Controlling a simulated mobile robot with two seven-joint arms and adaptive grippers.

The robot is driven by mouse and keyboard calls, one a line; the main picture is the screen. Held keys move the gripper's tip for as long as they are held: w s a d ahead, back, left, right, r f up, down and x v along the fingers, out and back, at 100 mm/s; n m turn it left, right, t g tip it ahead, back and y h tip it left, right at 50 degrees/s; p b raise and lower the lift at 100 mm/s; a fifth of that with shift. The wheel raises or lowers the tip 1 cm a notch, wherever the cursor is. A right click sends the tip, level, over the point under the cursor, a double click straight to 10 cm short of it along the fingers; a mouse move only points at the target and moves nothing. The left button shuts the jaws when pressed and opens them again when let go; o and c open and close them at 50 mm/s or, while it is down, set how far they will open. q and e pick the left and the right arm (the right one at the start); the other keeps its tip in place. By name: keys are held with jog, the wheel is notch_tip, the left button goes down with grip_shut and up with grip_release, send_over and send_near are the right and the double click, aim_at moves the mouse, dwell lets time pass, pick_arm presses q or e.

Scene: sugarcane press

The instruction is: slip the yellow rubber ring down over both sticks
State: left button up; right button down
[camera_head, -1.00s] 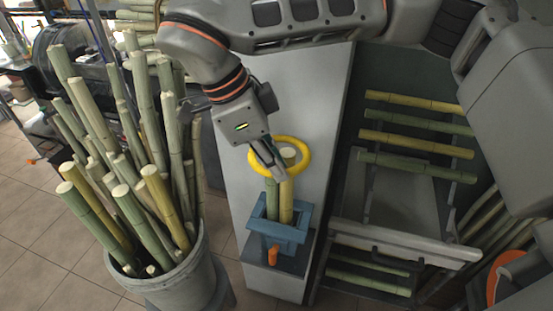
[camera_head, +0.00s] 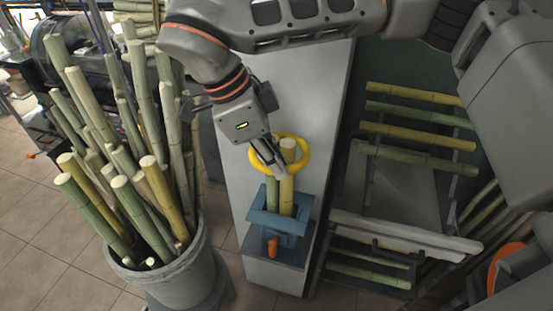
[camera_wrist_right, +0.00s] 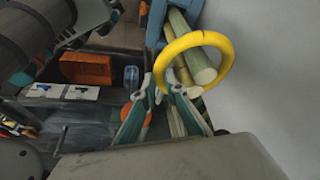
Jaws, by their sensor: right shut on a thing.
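The yellow rubber ring (camera_head: 307,157) is held roughly flat at the tops of the two sticks; it also shows in the right wrist view (camera_wrist_right: 229,60). A thicker yellowish stick (camera_head: 287,185) and a thinner green stick (camera_head: 271,192) stand upright in a blue holder (camera_head: 284,240). The thick stick's end appears inside the ring's opening. My right gripper (camera_head: 281,169) is shut on the ring's near side, close beside the sticks. My left gripper is not in view.
A grey bucket (camera_head: 185,280) of tall cane stalks stands left of the holder. A grey pillar (camera_head: 235,165) stands behind the sticks. A rack with several cane pieces (camera_head: 420,115) is on the right. An orange knob (camera_head: 272,246) sits on the holder's front.

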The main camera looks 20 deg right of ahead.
dwell(0.4)
jog(key=c, duration=2)
grip_release()
jog(key=o, duration=0.4)
jog(key=shift+r+p, duration=1.25)
jog(key=shift+r, duration=3.25)
